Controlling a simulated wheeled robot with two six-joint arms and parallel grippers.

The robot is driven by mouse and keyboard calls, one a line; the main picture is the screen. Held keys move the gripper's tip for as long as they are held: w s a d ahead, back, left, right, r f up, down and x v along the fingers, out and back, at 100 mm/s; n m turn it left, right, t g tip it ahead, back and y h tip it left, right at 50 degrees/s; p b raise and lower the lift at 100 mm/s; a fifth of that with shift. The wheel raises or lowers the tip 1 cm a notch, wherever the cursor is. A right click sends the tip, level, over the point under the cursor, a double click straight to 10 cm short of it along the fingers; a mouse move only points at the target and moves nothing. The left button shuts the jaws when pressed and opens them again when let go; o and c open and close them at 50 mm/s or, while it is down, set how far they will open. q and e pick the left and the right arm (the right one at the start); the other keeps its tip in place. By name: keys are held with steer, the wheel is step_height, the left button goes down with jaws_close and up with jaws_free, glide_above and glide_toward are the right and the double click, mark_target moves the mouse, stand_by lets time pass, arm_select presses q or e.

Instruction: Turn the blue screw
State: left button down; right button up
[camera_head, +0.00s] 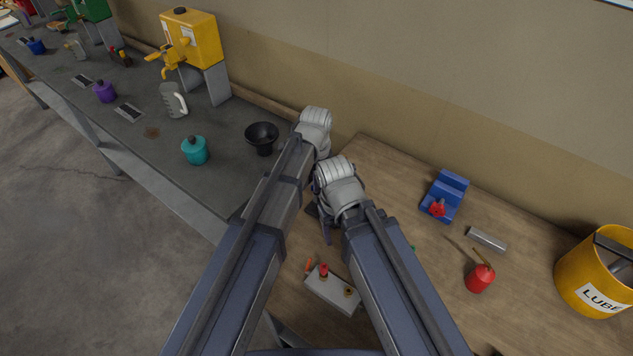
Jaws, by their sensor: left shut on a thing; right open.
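I cannot make out a blue screw in this view; my arms hide part of the wooden table (385,165). A grey block (335,291) with a red-topped fitting (323,271) and a brass-coloured fitting (348,292) lies on the table, just right of centre. My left gripper (315,125) is the higher one, near the wall where the two tables meet. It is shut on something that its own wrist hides. My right gripper (324,222) is below it, over the wooden table's left part. It is open, with its dark fingers partly hidden, above and apart from the grey block.
A blue holder (447,190) with a red part, a metal cylinder (487,239), a red oil can (480,279) and a yellow LUBE drum (590,285) stand to the right. The dark bench holds a black funnel (262,134), teal pot (195,150) and yellow dispenser (195,37).

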arm_select(q)
steer(key=m, duration=0.6)
steer(key=shift+m, duration=0.3)
stand_by(0.4)
steer(key=c, duration=1)
jaws_free()
steer(key=shift+r, duration=0.1)
step_height(320, 180, up, 8)
steer(key=p, duration=0.8)
steer(key=shift+f, duration=0.2)
